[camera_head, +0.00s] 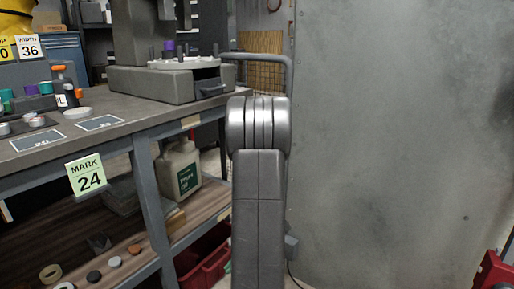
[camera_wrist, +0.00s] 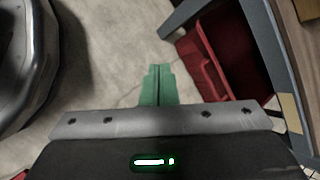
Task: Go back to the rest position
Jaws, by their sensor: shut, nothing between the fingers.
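My gripper (camera_wrist: 158,72) shows in the wrist view as green fingers pressed together, with nothing between them. It hangs over bare pale floor. My gripper's fingers are not visible in the head view. There, my grey arm link stands upright in the middle, to the right of the workbench (camera_head: 60,140), and hides part of what is behind it.
The bench carries a grey machine (camera_head: 170,82), cups and cards. On its lower shelf stands a white jug (camera_head: 178,172). A red bin (camera_head: 205,255) sits on the floor, also in the wrist view (camera_wrist: 205,70). A grey wall (camera_head: 400,130) fills the right.

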